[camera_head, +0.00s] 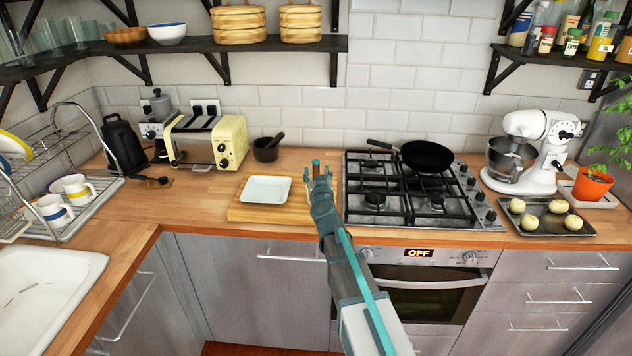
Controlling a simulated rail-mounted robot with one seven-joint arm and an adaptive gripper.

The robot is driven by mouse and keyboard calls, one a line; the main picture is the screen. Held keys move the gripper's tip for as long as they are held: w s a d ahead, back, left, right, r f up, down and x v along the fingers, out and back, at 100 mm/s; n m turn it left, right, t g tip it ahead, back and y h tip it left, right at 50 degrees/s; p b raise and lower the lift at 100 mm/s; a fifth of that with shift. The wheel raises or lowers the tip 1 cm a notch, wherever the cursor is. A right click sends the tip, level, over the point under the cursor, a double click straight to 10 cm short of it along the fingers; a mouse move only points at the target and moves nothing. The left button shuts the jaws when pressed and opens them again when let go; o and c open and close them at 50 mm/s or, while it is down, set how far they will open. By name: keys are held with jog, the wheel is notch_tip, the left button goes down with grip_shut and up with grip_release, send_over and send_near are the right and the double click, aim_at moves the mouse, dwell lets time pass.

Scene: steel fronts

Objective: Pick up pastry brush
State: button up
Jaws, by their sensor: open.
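I cannot make out a pastry brush in the head view. My arm reaches up from the bottom right of centre, and its hand hides part of the worktop. My gripper (321,172) is open, with its fingers pointing toward the back wall. It shows over the right end of the wooden cutting board (240,213), just left of the gas hob. I see nothing clearly held between the fingers. A pale square plate (266,190) lies on the board, to the left of my gripper.
The gas hob (350,217) carries a black frying pan (427,156). A dark mortar (265,154) and a cream toaster (228,142) stand further left. A stand mixer (533,150) and a tray of dough balls (515,222) are right.

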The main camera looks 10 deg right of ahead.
aim_at(316, 169)
jog(key=w, duration=0.4)
jog(key=shift+w+d+f+b, duration=0.2)
jog(key=shift+w+f+b, duration=0.1)
jog(key=shift+w+b, duration=0.1)
grip_shut()
